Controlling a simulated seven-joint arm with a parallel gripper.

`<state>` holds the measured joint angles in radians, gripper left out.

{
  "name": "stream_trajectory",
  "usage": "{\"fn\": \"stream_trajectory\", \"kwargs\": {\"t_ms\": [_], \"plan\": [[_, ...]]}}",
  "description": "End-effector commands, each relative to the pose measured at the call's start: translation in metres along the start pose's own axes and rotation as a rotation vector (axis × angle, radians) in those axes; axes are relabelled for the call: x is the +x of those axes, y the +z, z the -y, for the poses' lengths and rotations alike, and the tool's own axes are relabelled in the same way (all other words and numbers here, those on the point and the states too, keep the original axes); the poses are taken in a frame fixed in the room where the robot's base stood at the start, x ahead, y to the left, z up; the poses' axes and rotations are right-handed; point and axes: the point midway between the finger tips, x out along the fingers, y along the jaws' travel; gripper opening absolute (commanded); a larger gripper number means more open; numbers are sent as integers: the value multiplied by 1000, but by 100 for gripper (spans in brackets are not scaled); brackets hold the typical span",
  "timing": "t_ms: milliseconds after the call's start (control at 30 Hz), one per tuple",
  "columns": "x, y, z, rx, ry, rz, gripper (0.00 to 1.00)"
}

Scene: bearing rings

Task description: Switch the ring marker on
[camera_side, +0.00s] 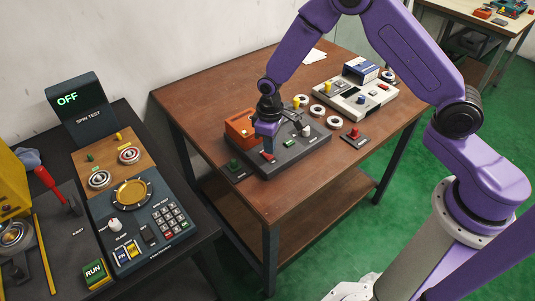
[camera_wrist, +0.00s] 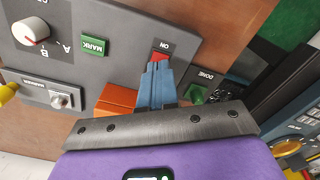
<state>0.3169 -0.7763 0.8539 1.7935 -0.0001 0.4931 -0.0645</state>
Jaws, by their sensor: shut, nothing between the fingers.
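The ring marker is a dark grey panel (camera_side: 312,147) with an orange block (camera_side: 240,127) at its back left. A red switch (camera_side: 267,156) sits near its front edge; in the wrist view this red switch (camera_wrist: 161,57) is labelled ON and is partly hidden by my fingertips. My gripper (camera_wrist: 157,67) is shut and empty, pointing down with its blue fingertips right at the red switch. I cannot tell whether they touch it. In the side view my gripper (camera_side: 267,133) stands over the panel, just above the switch. A green MARK button (camera_wrist: 95,45) and a white knob (camera_wrist: 32,30) are beside it.
A green DONE button (camera_side: 234,163) lies close left of the panel. Several white rings (camera_side: 317,111) and a pale tray (camera_side: 362,103) stand behind right. A red button (camera_side: 353,134) is at the right. A side bench holds a display (camera_side: 74,101) reading OFF.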

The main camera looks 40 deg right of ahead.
Motion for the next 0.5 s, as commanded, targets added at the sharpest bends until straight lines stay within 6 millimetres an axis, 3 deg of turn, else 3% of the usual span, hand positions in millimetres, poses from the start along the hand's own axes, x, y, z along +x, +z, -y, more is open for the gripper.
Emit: {"fn": "stream_trajectory", "kwargs": {"t_ms": [500], "plan": [[-36, 0, 0, 0, 0, -1, 0]]}}
